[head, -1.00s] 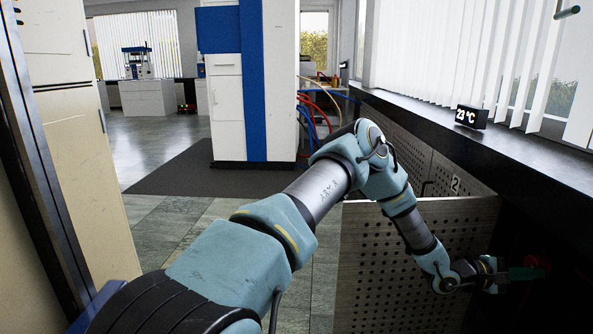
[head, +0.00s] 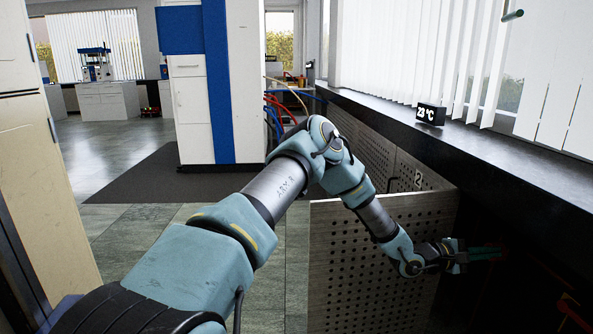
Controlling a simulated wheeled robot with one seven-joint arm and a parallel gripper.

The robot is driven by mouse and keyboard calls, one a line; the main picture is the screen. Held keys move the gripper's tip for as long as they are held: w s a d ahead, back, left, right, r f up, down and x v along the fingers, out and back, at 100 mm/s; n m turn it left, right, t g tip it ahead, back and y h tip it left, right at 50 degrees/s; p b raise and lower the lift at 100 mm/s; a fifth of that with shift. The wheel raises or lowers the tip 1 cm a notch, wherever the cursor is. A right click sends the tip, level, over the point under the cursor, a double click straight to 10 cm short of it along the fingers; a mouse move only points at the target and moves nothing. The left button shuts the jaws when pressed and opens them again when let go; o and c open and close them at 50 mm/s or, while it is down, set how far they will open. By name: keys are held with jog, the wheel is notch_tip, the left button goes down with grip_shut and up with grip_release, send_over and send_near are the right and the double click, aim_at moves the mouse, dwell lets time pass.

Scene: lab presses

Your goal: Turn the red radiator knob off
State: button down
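My gripper (head: 500,253), with green fingers, reaches right into the dark recess under the window sill, behind the open perforated panel (head: 385,265). Dark red shows dimly around its fingertips, and I cannot tell whether the fingers touch it or stand in front of it. A brighter red piece (head: 575,315) shows at the lower right edge, apart from the gripper. It is too dark to tell which red part is the radiator knob or how the knob is turned. The gap between the fingers is not clear.
The dark sill (head: 480,150) with a 23 °C display (head: 430,114) runs above the recess. Another perforated panel (head: 405,172) marked 2 stands behind the open one. A beige cabinet (head: 45,170) is at left. Floor in the middle is free.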

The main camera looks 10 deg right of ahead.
jog(key=shift+w+r, duration=0.35)
jog(key=shift+w, duration=0.1)
dwell(0.3)
jog(key=shift+s+r, duration=0.1)
jog(key=shift+r, duration=0.05)
jog(key=a+p, duration=0.2)
jog(key=a, duration=0.4)
jog(key=shift+r, duration=0.15)
jog(key=shift+s, duration=0.15)
jog(key=shift+s+d+f+b, duration=0.15)
jog(key=shift+s+d+f, duration=0.2)
jog(key=shift+d, duration=0.65)
jog(key=shift+s+d+f+b, duration=0.2)
jog(key=shift+d+f, duration=0.3)
jog(key=shift+d, duration=0.45)
jog(key=shift+s+d+f+b, duration=0.15)
jog(key=shift+s+d+f, duration=0.2)
jog(key=shift+d, duration=0.65)
